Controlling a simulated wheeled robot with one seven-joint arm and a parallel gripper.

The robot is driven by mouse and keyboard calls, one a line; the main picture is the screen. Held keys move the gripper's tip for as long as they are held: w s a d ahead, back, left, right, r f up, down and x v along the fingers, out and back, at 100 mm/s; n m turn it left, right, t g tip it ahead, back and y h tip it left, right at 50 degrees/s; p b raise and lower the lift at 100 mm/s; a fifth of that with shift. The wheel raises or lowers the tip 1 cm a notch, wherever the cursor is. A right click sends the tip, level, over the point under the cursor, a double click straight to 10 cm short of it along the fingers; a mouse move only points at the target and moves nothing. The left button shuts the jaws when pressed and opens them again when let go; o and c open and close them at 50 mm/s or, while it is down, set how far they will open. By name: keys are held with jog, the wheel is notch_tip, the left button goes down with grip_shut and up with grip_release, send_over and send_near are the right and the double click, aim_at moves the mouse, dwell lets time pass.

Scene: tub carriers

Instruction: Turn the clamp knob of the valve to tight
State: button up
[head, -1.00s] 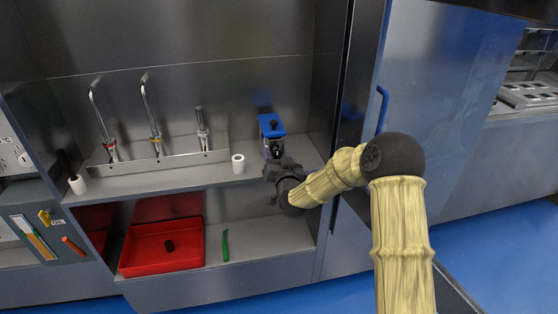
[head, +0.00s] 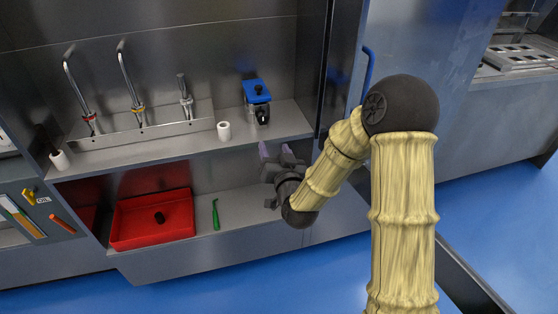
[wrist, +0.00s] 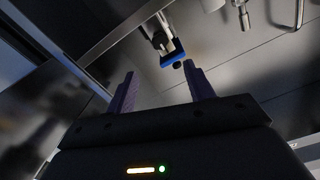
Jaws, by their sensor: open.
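A blue-topped unit (head: 257,91) stands on the upper shelf, near its right end. A small black knob (head: 258,89) sits on its blue top, and a dark round part (head: 262,115) shows on its front. I take this unit for the valve; the knob's setting is too small to tell. In the wrist view the blue part (wrist: 172,58) lies beyond the fingertips, with a dark round knob (wrist: 178,65) at its edge. My gripper (head: 275,150) is open and empty, below and in front of the unit, apart from it. It also shows in the wrist view (wrist: 160,82).
Metal taps (head: 134,90) stand left of the unit on the shelf. A white roll (head: 223,131) stands nearer. Below are a red tray (head: 125,225) and a green tool (head: 216,214). A blue-handled door (head: 367,75) and cabinet wall bound the right side.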

jog(key=v, duration=0.3)
jog(key=shift+s+d, duration=0.1)
jog(key=shift+s, duration=0.2)
jog(key=s+d+f+n+g+h, duration=0.2)
jog(key=s+d+f+g+h, duration=0.1)
jog(key=s+d+f+g, duration=0.4)
jog(key=s+d+r+m+g+h, duration=0.1)
jog(key=s+d+r+g+h, duration=0.1)
jog(key=s+d+g, duration=0.9)
notch_tip(320, 180, up, 21)
jog(key=s+a+t+p, duration=0.1)
jog(key=a+t+p, duration=0.1)
jog(key=p, duration=1.8)
jog(key=shift+s+t+p, duration=0.35)
jog(key=shift+t+p, duration=0.05)
jog(key=shift+t, duration=0.2)
